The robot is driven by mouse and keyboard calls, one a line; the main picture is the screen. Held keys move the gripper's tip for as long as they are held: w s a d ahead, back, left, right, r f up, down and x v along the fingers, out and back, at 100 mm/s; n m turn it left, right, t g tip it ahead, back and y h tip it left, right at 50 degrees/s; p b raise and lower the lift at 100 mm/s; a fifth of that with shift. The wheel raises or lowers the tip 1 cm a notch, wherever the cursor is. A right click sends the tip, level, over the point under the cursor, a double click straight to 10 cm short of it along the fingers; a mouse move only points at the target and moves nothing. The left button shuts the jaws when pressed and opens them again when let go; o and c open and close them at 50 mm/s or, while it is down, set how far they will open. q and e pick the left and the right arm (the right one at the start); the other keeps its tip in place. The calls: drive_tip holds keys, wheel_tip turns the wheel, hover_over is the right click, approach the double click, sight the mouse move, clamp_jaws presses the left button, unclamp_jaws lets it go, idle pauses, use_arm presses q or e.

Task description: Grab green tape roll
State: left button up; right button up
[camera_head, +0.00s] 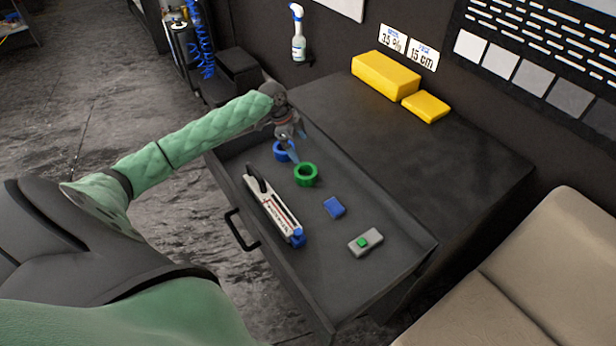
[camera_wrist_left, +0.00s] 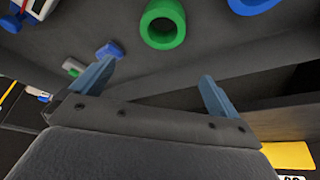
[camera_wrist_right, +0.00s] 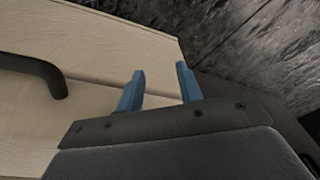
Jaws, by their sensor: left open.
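The green tape roll (camera_head: 305,175) lies in the open drawer, next to a blue tape roll (camera_head: 283,152). It also shows near the top of the left wrist view (camera_wrist_left: 163,24), ahead of my left fingers. My left gripper (camera_head: 290,150) is above the drawer, over the blue roll and close to the green roll. In the left wrist view its two blue fingers (camera_wrist_left: 155,85) are wide apart with nothing between them. My right gripper (camera_wrist_right: 158,85) shows only in its own wrist view, open and empty, with a beige surface beyond it.
The drawer (camera_head: 318,305) also holds a long white tool (camera_head: 272,205), a blue block (camera_head: 334,207) and a grey box with a green top (camera_head: 366,242). Yellow boxes (camera_head: 386,75) stand on the dark cabinet top (camera_head: 440,150). A beige seat (camera_head: 540,270) is at the right.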

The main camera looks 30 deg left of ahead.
sight(305, 171)
use_arm(q)
wheel_tip(305, 171, down, 3)
drive_tip(key=b, duration=0.3)
drive_tip(key=shift+s+f, duration=0.1)
drive_tip(key=shift+f, duration=0.05)
wheel_tip(305, 171, down, 3)
drive_tip(key=b, duration=0.2)
drive_tip(key=shift+b, duration=0.3)
use_arm(e)
wheel_tip(305, 171, up, 21)
drive_tip(key=a, duration=0.2)
use_arm(q)
drive_tip(key=shift+p+x, duration=0.4)
drive_tip(key=shift+x, duration=0.65)
drive_tip(key=p+x, duration=0.2)
drive_tip(key=x, duration=0.3)
drive_tip(key=shift+f, duration=0.2)
drive_tip(key=c, duration=1.1)
use_arm(e)
wheel_tip(305, 171, down, 12)
drive_tip(key=shift+s+d+r, duration=0.25)
drive_tip(key=shift+s+d, duration=0.05)
drive_tip(key=shift+d, duration=0.15)
use_arm(q)
drive_tip(key=shift+r, duration=0.1)
